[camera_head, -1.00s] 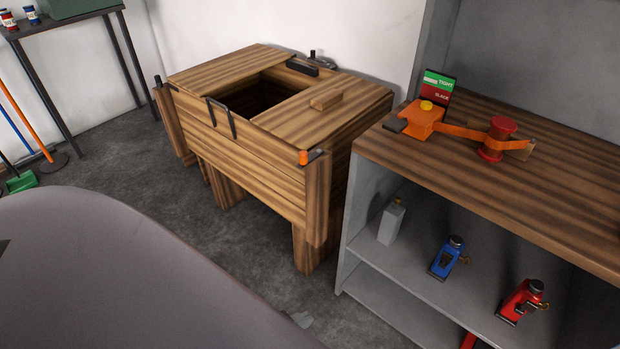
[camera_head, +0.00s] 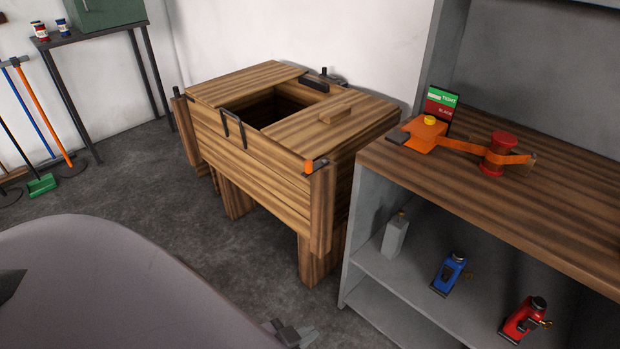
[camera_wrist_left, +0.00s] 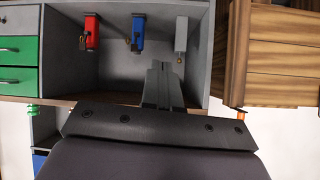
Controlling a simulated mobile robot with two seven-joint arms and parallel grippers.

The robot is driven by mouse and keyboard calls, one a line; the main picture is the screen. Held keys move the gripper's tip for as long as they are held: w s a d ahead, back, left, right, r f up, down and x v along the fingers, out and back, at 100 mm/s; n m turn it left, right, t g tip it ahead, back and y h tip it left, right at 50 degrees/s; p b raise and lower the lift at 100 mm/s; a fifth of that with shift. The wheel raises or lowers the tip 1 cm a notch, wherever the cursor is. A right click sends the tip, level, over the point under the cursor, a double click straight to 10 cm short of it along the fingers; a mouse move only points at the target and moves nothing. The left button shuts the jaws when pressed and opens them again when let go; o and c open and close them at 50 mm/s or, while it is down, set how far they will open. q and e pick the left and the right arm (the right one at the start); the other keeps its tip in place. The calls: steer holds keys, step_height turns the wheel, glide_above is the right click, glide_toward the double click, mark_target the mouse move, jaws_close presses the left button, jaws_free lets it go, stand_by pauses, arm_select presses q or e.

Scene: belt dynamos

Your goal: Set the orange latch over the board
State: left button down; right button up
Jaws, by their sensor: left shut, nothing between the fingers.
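The orange latch (camera_head: 309,166) is a small orange piece with a dark bar at the right front corner of the wooden box. A small orange bit at the box's edge in the left wrist view (camera_wrist_left: 240,114) looks like it. The box's front board (camera_head: 250,165) is a striped plank wall below the top; I cannot tell if the latch's bar lies over it. My left gripper (camera_head: 291,334) shows at the bottom edge, well below and apart from the latch. In the left wrist view its fingers (camera_wrist_left: 162,82) are together and empty. My right gripper is not seen.
A grey shelf unit (camera_head: 357,235) with a wooden top stands to the box's right. Tools lean at the far left. Bare floor (camera_head: 170,205) lies before the box.

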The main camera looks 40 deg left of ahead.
arm_select(q)
steer(key=w+a+r+m+t+y+b, duration=0.2)
steer(key=w+a+m+t+y+b, duration=0.3)
steer(key=w, duration=0.6)
steer(key=w+a+r+m+y+b, duration=0.4)
steer(key=w+a+r+m+b, duration=0.1)
steer(key=w+a+r, duration=0.2)
step_height(320, 180, up, 2)
steer(key=shift+w+a+t, duration=0.2)
steer(key=shift+a+t, duration=0.1)
steer(key=shift+a, duration=0.5)
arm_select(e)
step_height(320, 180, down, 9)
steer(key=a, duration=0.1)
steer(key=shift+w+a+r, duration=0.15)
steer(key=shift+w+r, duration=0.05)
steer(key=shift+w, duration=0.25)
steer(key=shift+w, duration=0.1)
